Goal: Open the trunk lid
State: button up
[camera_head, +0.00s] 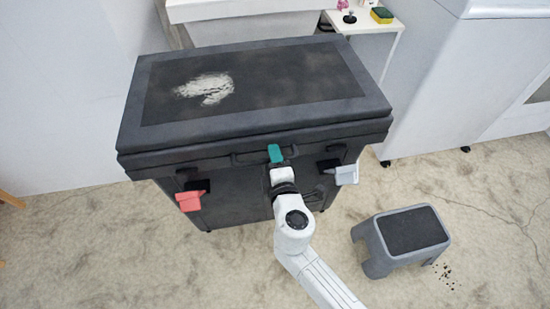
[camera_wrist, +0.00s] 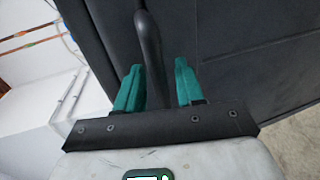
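The dark grey trunk (camera_head: 229,189) stands on the floor in the head view. Its lid (camera_head: 150,132) lies flat on top and looks closed, with a pale worn patch on it. A dark bar handle (camera_head: 240,160) is on the lid's front edge. My gripper (camera_head: 275,153), with teal fingers, is at this handle. In the wrist view my gripper (camera_wrist: 158,75) is open. The handle (camera_wrist: 149,45) runs between its fingers, nearer the left one, with a gap to the right one. My gripper hides part of the handle in the head view.
A red latch piece (camera_head: 190,199) and a light grey one (camera_head: 347,175) stick out from the trunk's front. A grey step stool (camera_head: 402,238) stands on the floor at right. A small white table (camera_head: 365,21) and a white cabinet (camera_head: 440,80) stand behind right.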

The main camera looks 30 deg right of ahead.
grip_shut()
dwell(0.3)
